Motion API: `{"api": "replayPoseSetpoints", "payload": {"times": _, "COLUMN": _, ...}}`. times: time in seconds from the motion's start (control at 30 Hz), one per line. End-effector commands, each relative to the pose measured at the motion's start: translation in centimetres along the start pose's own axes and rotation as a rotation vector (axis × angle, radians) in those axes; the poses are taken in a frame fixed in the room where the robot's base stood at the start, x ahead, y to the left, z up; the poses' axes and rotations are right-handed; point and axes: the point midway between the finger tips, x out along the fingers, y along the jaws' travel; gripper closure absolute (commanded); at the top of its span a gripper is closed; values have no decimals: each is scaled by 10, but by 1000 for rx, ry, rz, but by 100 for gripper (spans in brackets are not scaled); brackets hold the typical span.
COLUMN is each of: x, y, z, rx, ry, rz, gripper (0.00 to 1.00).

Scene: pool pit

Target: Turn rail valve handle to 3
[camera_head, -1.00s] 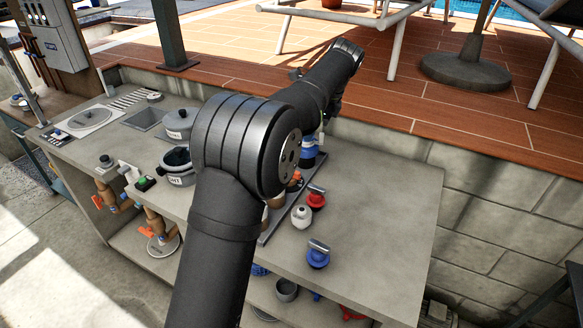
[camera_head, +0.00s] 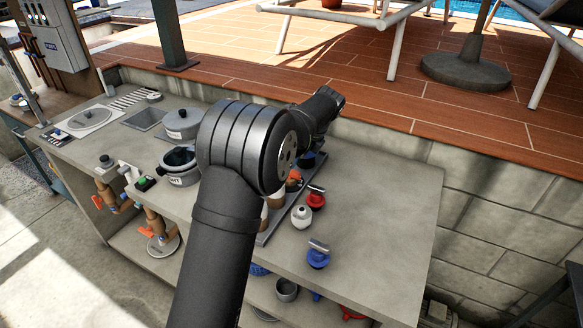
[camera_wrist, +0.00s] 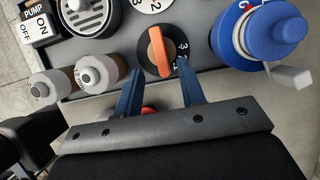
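The rail valve has an orange bar handle (camera_wrist: 158,50) on a round dark dial with white numerals. It is near the top centre of the wrist view. The handle points down the picture with a slight tilt. Numerals, including a 3, show on the dial's right side (camera_wrist: 183,47). My gripper (camera_wrist: 159,66) is open, its two blue fingers apart. The handle's lower end shows between the fingertips; I cannot tell whether they touch it. In the head view a small orange part (camera_head: 294,177) shows beside my arm, and my arm hides the gripper.
The dark rail (camera_wrist: 90,52) also carries a blue valve (camera_wrist: 262,32) at right, two capped brown fittings (camera_wrist: 100,70) at left and a pump switch (camera_wrist: 36,25). A red-topped piece (camera_head: 316,198) and a blue one (camera_head: 318,257) stand on the counter (camera_head: 385,220). Its right side is clear.

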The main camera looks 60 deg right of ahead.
Motion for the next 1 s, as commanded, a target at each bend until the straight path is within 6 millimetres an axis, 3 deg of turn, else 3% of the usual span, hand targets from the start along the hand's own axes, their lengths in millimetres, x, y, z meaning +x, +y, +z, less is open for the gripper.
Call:
{"api": "replayPoseSetpoints", "payload": {"times": 0.1, "x": 24, "y": 1, "z": 0, "rx": 1, "ry": 0, "rz": 3, "gripper": 64}}
{"api": "replayPoseSetpoints", "payload": {"times": 0.3, "x": 47, "y": 0, "z": 0, "rx": 0, "ry": 0, "rz": 1, "gripper": 64}}
{"api": "replayPoseSetpoints", "payload": {"times": 0.67, "x": 53, "y": 0, "z": 0, "rx": 0, "ry": 0, "rz": -1, "gripper": 64}}
{"api": "replayPoseSetpoints", "payload": {"times": 0.7, "x": 53, "y": 0, "z": 0, "rx": 0, "ry": 0, "rz": -1, "gripper": 66}}
{"api": "replayPoseSetpoints", "payload": {"times": 0.87, "x": 53, "y": 0, "z": 0, "rx": 0, "ry": 0, "rz": -1, "gripper": 97}}
{"api": "replayPoseSetpoints", "payload": {"times": 1.0, "x": 53, "y": 0, "z": 0, "rx": -2, "ry": 0, "rz": 0, "gripper": 100}}
